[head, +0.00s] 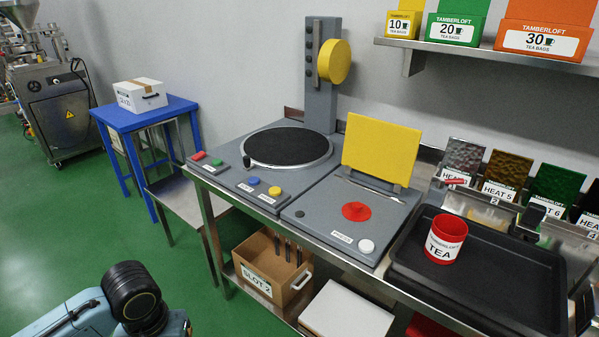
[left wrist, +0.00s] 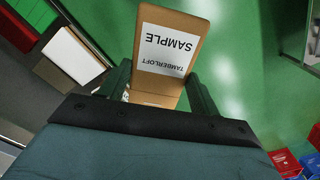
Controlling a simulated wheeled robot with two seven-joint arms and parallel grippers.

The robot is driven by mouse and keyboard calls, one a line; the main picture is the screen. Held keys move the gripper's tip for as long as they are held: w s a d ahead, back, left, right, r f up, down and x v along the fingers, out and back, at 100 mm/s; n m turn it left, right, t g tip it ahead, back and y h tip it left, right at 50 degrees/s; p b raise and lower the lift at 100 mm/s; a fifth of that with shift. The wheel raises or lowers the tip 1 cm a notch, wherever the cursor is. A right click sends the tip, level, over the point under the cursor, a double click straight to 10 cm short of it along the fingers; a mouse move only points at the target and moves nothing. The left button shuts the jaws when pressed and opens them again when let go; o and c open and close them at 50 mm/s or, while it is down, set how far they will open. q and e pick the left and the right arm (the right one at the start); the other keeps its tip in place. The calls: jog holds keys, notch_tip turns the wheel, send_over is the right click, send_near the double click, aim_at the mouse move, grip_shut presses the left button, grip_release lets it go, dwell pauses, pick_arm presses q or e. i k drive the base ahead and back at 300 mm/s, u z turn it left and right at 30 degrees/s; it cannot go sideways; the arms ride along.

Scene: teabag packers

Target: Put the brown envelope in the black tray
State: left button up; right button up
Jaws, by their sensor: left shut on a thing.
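The brown envelope (left wrist: 163,92) shows in the left wrist view, with a white label reading "TAMBERLOFT SAMPLE" upside down. My left gripper (left wrist: 159,72) is shut on it, one dark finger on each side, and holds it over the green floor. In the head view only part of my left arm shows at the bottom left; its gripper and the envelope are out of that view. The black tray (head: 510,286) lies on the right part of the steel bench, with a red-and-white tea tin (head: 446,239) standing at its left side. My right gripper is in neither view.
A grey machine with a round black plate (head: 287,147) and a raised yellow lid (head: 381,149) stands left of the tray. Several labelled heat samples (head: 463,157) stand behind the tray. A cardboard box (head: 272,268) sits on the lower shelf. The tray's right and front parts are bare.

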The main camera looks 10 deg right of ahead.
aim_at(512, 286)
jog(key=z, duration=1.85)
